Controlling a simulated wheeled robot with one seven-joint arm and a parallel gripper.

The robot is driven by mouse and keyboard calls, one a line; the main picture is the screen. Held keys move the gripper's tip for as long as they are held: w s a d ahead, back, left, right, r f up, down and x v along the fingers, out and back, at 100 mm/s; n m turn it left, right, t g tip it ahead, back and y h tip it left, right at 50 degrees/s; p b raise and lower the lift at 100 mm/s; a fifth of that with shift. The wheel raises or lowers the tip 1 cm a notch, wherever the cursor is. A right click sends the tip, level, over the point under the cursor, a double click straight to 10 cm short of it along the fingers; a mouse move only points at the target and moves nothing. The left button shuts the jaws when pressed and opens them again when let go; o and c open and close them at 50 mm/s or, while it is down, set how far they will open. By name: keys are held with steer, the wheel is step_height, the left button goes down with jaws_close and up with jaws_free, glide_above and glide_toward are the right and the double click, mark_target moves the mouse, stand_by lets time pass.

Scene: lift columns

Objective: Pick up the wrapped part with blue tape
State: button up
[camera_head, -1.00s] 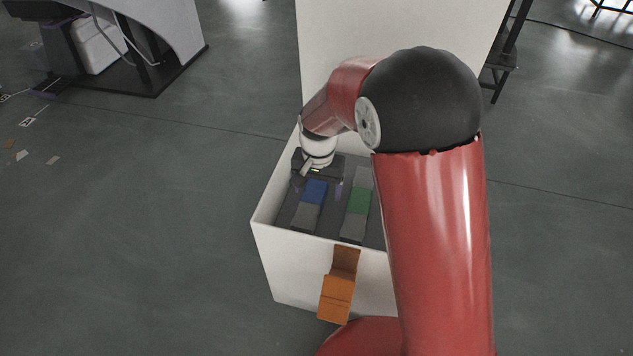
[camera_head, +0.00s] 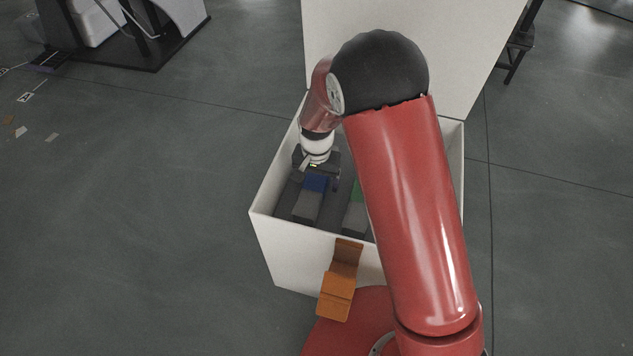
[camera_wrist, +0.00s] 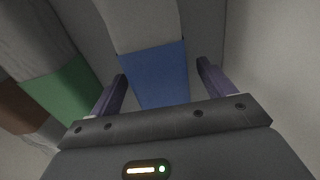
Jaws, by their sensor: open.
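The wrapped part with blue tape (camera_head: 306,206) is a long grey block with a blue band, lying in a white open box (camera_head: 262,252). In the wrist view the blue-taped part (camera_wrist: 143,24) runs away from the gripper, its blue band between the fingers. My gripper (camera_wrist: 160,82) is open, one finger on each side of the band, with gaps and no visible contact. In the head view my gripper (camera_head: 316,178) is inside the box, over the part's far end. How far the fingers reach down beside the part is hard to tell.
A part with green tape (camera_wrist: 68,99) lies to the right in the head view, partly behind my arm. A brown band (camera_wrist: 18,108) shows beyond it in the wrist view. The box walls surround the gripper. An orange bracket (camera_head: 340,283) is at the box's front.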

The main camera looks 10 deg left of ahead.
steer(key=shift+f, duration=0.2)
steer(key=c, duration=1.4)
steer(key=shift+c, duration=0.4)
steer(key=shift+r, duration=0.1)
